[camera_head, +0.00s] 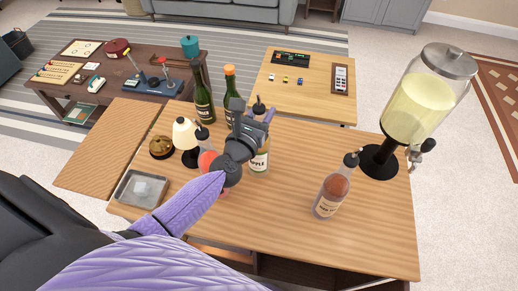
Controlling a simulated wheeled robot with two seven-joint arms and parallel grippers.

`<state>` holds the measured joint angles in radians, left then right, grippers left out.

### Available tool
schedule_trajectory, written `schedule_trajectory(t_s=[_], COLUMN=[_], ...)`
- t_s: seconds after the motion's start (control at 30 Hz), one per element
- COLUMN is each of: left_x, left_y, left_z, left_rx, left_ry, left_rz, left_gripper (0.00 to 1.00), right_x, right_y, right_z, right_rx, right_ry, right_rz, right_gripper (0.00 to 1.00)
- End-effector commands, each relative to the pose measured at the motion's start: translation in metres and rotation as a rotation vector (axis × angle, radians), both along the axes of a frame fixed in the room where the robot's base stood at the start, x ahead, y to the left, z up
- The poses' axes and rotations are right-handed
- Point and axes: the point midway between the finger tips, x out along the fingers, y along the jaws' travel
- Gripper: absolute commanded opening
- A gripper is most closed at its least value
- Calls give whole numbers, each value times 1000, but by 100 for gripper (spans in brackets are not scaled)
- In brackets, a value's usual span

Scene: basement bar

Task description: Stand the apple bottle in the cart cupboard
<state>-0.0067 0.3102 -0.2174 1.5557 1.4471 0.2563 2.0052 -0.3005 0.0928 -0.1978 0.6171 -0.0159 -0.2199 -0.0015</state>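The apple bottle (259,162) stands upright on the wooden cart top (290,220), with its "APPLE" label partly showing. My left gripper (254,122) is at its upper part, with fingers on either side of the neck and the pour spout showing between them. The gripper and wrist hide much of the bottle, so I cannot tell whether the fingers touch it. The cart cupboard (300,270) shows as a dark space below the front edge; its inside is mostly hidden. My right gripper is not in view.
A reddish-brown bottle (331,194) and a drink dispenser (420,100) stand to the right. Green bottles (203,95) stand behind. A cream-topped dark item (186,138), a bowl (161,147) and an ice tray (142,189) are left. The front middle of the top is clear.

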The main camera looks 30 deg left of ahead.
Motion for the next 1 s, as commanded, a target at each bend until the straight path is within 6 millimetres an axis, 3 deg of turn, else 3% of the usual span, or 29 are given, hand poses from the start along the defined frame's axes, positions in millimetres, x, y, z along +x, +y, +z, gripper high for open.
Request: schedule_trajectory(t_s=[0.03,0.1,1.0], left_x=[0,0,0], left_y=[0,0,0], left_z=[0,0,0], left_rx=[0,0,0], left_ry=[0,0,0], left_rz=[0,0,0], left_gripper=[11,0,0], right_x=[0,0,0], right_y=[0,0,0], right_z=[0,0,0], right_rx=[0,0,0], right_ry=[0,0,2], right_rz=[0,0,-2], right_gripper=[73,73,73])
